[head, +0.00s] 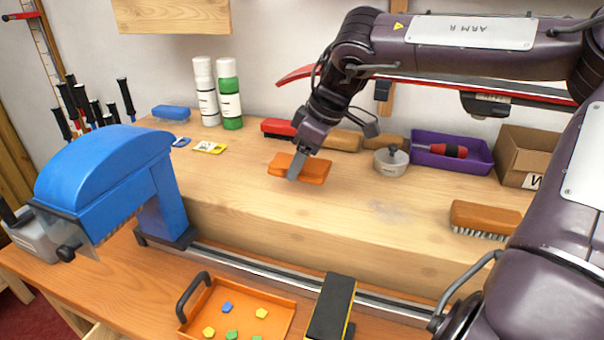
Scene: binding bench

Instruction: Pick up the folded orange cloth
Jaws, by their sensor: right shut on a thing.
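The folded orange cloth (312,174) lies flat at the middle of the raised wooden bench top. My right gripper (296,172) reaches down from the right and is shut on the cloth. Its grey finger covers part of the cloth's near left side. The cloth seems to rest on or very close to the wood; I cannot tell whether there is a gap. My left gripper does not show.
Behind the cloth stand brushes and a round lidded pot (391,162). A purple tray (436,143) with a screwdriver and a cardboard box (525,160) are at the right, with a brush (485,216) in front. A blue machine (110,180) stands at the left.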

